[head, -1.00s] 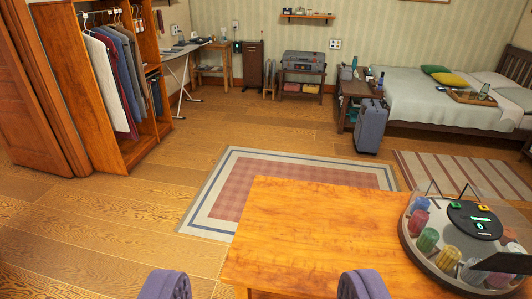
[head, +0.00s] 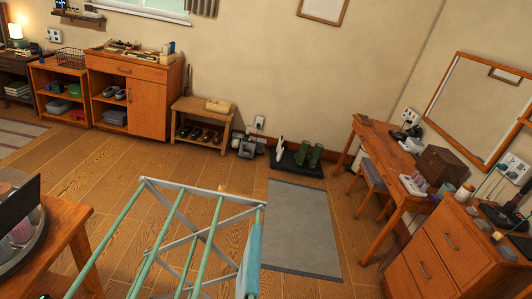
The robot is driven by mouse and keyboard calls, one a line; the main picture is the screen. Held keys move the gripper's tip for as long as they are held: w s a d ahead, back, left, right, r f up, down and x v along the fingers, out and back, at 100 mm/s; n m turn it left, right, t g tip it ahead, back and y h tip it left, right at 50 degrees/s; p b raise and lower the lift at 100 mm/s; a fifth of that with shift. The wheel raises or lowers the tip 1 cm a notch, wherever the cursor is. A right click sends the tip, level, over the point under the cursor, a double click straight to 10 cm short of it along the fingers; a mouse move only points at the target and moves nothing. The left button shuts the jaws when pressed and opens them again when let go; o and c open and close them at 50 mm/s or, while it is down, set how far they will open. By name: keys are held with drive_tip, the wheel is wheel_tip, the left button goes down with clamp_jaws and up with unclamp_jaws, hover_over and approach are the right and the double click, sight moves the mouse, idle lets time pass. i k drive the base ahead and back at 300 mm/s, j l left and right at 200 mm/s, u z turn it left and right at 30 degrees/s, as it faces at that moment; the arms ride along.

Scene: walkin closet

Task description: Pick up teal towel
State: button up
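A teal towel (head: 251,262) hangs over the right end of a drying rack (head: 205,192) with pale green bars and grey metal cross legs.
A wooden table (head: 62,225) with a round tray stands at the left. A grey mat (head: 300,230) lies right of the rack. A desk (head: 385,165) and a drawer chest (head: 450,250) line the right side. Wood floor (head: 130,160) is clear behind the rack.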

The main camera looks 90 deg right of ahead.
sight(248, 279)
drive_tip(key=z, duration=0.45)
drive_tip(key=k+z, duration=0.1)
drive_tip(key=z, duration=0.75)
drive_tip(key=k+z, duration=0.1)
drive_tip(key=z, duration=0.3)
